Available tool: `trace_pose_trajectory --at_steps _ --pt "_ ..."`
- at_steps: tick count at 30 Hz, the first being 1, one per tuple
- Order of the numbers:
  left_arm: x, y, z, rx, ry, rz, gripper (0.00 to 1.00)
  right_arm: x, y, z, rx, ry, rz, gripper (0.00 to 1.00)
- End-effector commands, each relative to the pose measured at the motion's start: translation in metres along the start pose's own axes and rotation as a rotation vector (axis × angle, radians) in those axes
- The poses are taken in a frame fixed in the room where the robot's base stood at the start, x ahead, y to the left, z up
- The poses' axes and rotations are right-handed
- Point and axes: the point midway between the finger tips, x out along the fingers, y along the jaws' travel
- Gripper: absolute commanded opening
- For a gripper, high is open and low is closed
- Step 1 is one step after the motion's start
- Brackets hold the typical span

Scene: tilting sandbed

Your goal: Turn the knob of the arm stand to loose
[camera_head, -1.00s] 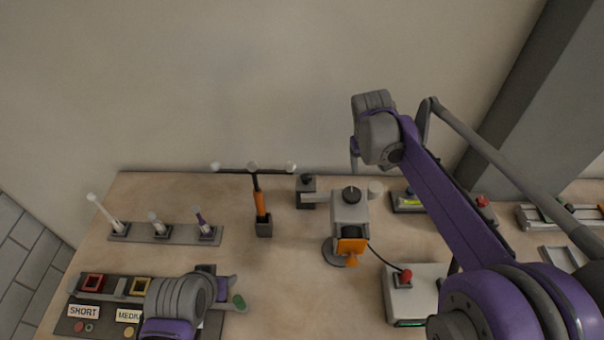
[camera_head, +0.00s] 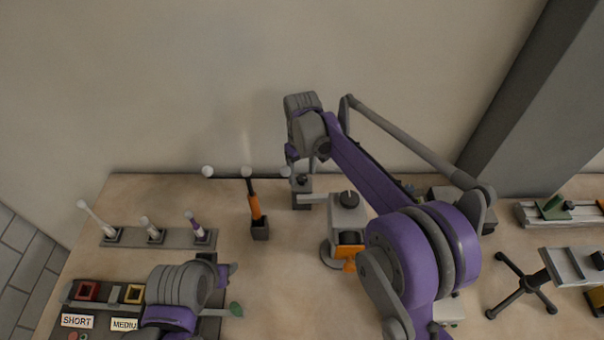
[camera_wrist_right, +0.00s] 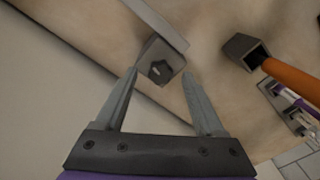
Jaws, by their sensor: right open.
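The arm stand (camera_head: 302,201) is a grey block at the back middle of the table, with a pale arm reaching right to a grey box with a black cap. Its dark knob (camera_head: 302,179) is on top, partly behind a finger of my right gripper (camera_head: 310,166). In the right wrist view the knob (camera_wrist_right: 160,71) shows a small light mark, and the block lies beyond and between the fingertips. My right gripper (camera_wrist_right: 160,75) is open and empty, above the knob and apart from it. My left gripper (camera_head: 232,270) is low at the left; its jaw opening is unclear.
An orange post (camera_head: 255,206) with a dark crossbar and white balls stands left of the stand. A rack (camera_head: 175,238) holds several rods. A labelled board (camera_head: 98,322) is front left. The grey box (camera_head: 347,215) carries an orange part. Bare table lies between rack and post.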

Motion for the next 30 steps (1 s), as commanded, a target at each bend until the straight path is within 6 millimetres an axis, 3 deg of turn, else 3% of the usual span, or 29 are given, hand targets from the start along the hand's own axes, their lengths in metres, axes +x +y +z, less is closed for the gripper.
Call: trace_pose_trajectory --at_steps 12,24,30 --pt "0.0002 0.0 0.0004 0.0 0.0 0.0 0.5 0.0089 0.0002 0.0001 0.0 0.0 0.0 0.69" --pt "0.0002 0.0 0.0004 0.0 0.0 0.0 0.5 0.0087 0.0001 0.0002 0.0 0.0 0.0 0.0" --pt "0.0003 0.0 0.0005 0.0 0.0 0.0 0.5 0.0087 0.0001 0.0002 -0.003 0.0 0.0 0.0"
